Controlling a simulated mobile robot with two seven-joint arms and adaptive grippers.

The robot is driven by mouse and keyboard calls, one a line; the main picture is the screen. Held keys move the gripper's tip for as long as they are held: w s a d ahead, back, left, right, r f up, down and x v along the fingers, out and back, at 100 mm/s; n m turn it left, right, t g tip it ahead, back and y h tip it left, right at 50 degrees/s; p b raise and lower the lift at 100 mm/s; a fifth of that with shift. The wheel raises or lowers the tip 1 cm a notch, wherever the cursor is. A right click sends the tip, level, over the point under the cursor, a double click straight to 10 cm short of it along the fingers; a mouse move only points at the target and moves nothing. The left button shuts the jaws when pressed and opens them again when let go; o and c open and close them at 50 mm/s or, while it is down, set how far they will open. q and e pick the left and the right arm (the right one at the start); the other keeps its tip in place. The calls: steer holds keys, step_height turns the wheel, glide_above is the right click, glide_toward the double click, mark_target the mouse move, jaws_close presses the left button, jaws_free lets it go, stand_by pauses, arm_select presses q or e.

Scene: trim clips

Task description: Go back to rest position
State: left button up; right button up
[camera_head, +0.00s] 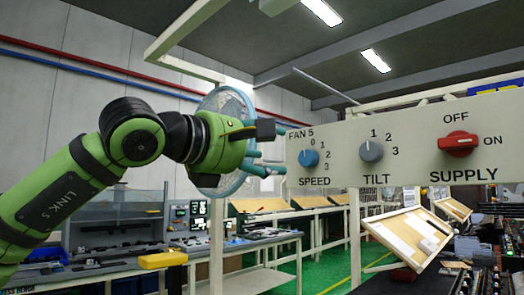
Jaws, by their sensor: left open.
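My left arm comes in from the left. My left gripper (272,164) is open and empty, just left of the fan control panel (413,170). Its fingers point right towards the panel's left edge; I cannot tell whether they touch it. On the panel are a blue SPEED knob (309,158), a grey TILT knob (371,151) and a red SUPPLY knob (459,142). The red knob lies sideways, towards ON. The settings of the other two are too small to read surely. My right gripper is not in view.
A fan (228,104) with a round guard is partly hidden behind my left wrist. A pale overhead frame (182,28) rises above it. Workbenches (245,243) stand behind and below. A tilted board (411,236) is below the panel. Green floor (334,268) shows between benches.

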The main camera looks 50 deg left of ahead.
arm_select(q)
steer(key=shift+s, duration=0.45)
stand_by(0.3)
